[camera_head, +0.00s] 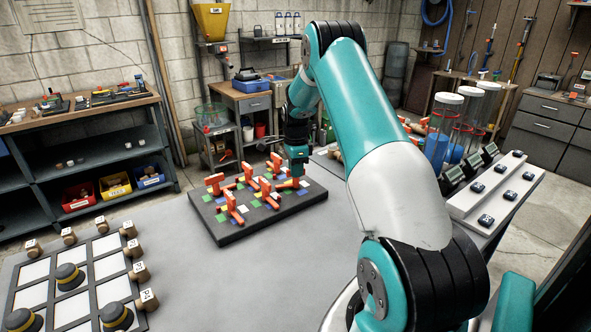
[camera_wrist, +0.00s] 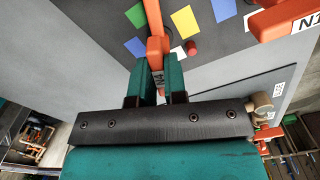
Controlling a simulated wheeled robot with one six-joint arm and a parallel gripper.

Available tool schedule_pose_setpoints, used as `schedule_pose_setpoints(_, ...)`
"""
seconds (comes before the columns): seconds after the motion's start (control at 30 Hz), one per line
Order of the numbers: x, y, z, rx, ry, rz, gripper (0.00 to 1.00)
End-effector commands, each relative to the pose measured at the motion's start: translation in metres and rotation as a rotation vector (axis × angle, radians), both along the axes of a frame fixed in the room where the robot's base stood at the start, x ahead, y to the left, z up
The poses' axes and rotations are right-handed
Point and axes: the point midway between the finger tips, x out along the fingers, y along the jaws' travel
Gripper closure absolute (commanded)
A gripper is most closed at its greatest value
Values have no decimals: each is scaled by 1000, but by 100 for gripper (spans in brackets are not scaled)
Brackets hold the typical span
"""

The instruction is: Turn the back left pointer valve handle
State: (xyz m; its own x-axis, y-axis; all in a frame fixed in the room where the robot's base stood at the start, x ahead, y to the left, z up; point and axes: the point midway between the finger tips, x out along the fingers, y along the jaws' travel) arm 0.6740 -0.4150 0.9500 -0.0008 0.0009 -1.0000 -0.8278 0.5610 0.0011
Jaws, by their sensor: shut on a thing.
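A dark board (camera_head: 240,232) with coloured squares lies on the grey bench and carries several orange pointer valve handles. One orange handle (camera_head: 214,181) stands at its left end, and another (camera_head: 232,208) stands near the front. My gripper (camera_head: 297,174) is down at the board's far right side. In the wrist view, my gripper (camera_wrist: 160,88) is shut on an orange handle (camera_wrist: 155,45), which runs between the two teal fingers. Its small tag is partly hidden by the fingers. Another orange handle (camera_wrist: 285,18) with a white tag is at the upper right, apart from the fingers.
A white-celled grid (camera_head: 75,280) with wooden blocks and dark yellow-banded knobs is at the front left. Clear cylinders (camera_head: 440,130) and a white sloped panel (camera_head: 500,190) with dark buttons stand at the right. The bench between grid and board is clear.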

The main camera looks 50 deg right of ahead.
Motion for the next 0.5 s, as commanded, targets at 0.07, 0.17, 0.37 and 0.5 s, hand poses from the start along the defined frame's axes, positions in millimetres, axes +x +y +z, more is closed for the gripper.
schedule_pose_setpoints(0.07, 2, -1, 2, -5, -7, -72, 100)
schedule_pose_setpoints(0.17, 2, -1, 2, -5, -6, -167, 100)
schedule_pose_setpoints(0.37, 2, -1, 2, -4, -7, -357, 100)
schedule_pose_setpoints(0.5, 2, -1, 2, -3, -7, -490, 100)
